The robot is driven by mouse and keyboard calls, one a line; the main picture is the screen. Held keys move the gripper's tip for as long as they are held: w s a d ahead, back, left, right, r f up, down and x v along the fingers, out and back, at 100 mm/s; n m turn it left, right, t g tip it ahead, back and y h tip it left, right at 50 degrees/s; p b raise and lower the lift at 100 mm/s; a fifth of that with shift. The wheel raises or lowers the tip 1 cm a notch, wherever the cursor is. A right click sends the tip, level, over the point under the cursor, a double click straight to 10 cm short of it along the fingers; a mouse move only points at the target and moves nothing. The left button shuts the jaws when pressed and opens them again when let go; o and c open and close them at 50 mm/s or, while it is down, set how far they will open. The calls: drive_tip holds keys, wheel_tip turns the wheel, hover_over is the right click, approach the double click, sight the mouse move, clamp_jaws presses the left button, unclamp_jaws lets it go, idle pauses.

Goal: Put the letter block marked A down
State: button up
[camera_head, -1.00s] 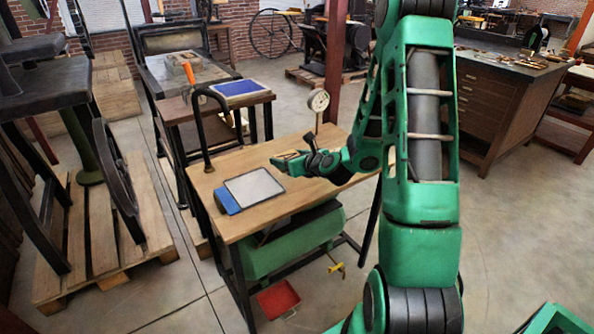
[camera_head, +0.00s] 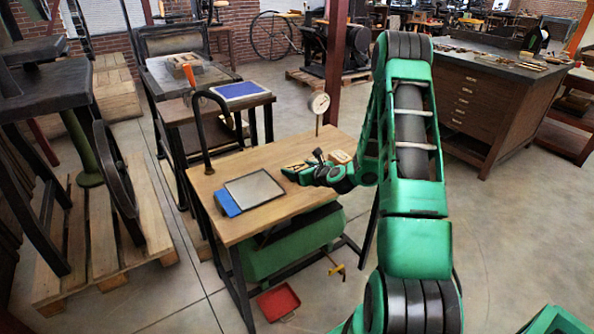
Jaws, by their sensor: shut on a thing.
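My gripper (camera_head: 293,168) is low over the wooden-topped table (camera_head: 240,165), right of the grey plate. It is shut on a small tan block with a dark mark that looks like an A, the letter block A (camera_head: 297,164). The gripper's fingers partly hide the block. I cannot tell whether the block touches the tabletop. Another tan wooden block (camera_head: 340,157) lies just right of and behind the gripper; its marking is too small to read.
A curved black lever (camera_head: 203,94) rises at the left edge, a dial gauge (camera_head: 319,103) at the back. Bare wood lies between plate and gripper. A red tray (camera_head: 278,301) is on the floor.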

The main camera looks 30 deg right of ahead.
drive_tip(key=shift+f, duration=0.1)
drive_tip(key=o, duration=1)
drive_tip(key=shift+c, duration=0.2)
